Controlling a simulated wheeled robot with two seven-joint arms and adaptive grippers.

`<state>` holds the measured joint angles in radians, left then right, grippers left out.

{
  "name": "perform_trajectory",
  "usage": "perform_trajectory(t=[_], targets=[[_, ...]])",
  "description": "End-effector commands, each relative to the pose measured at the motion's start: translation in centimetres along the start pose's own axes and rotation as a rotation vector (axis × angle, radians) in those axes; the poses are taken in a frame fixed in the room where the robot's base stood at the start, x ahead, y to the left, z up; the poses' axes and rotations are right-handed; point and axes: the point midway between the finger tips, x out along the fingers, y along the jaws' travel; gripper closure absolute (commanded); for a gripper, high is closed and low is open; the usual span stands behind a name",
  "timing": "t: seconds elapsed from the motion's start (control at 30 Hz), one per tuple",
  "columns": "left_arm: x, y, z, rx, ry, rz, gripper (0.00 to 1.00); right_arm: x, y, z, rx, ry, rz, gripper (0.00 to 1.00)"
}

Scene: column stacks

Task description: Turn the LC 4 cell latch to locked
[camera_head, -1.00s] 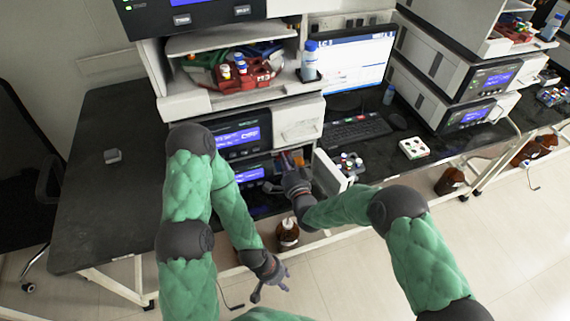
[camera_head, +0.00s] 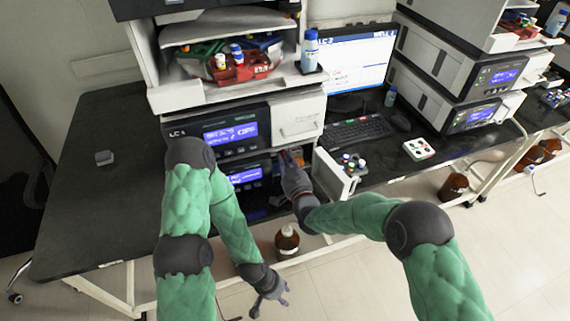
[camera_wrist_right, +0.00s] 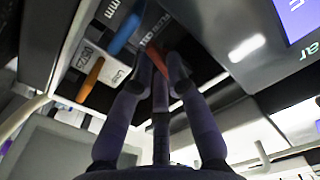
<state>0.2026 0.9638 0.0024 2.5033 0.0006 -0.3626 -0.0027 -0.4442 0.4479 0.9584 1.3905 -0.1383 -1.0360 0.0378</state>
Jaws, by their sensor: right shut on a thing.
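The LC 4 stack (camera_head: 215,130) stands left of the monitor, with lit blue screens. My right gripper (camera_head: 286,158) reaches into its open lower front. In the right wrist view my right gripper (camera_wrist_right: 160,68) is shut on a red-orange lever, the cell latch (camera_wrist_right: 155,60), beside lettering that seems to read "cell". Its fingers hide part of the latch, so its exact angle is hard to tell. A blue lever (camera_wrist_right: 125,28) and an orange lever (camera_wrist_right: 90,80) are close by on the left. My left gripper (camera_head: 269,303) hangs empty and open, low in front of the bench.
An open white door or drawer with colored vial caps (camera_head: 340,178) juts out just right of my right gripper. A brown bottle (camera_head: 287,242) stands below. A keyboard (camera_head: 350,132) and a white tray (camera_head: 419,149) lie on the bench. The left bench top (camera_head: 110,200) is mostly clear.

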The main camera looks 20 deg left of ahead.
Motion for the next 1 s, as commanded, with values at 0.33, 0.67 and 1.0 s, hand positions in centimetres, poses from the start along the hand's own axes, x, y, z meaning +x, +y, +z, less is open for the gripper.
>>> perform_trajectory(t=[0.33, 0.67, 1.0], targets=[[1.3, -0.5, -0.1, 0.000, 0.000, 0.000, 0.60, -0.1, 0.0, 0.1, -0.216, -0.002, 0.000, 1.00], [1.6, -0.6, -0.1, 0.000, 0.000, 0.000, 0.60, -0.1, 0.0, 0.1, -0.294, -0.004, 0.000, 1.00], [1.6, -0.6, -0.1, 0.000, 0.000, 0.000, 0.60, -0.1, 0.0, 0.1, -0.300, -0.004, 0.000, 1.00]])
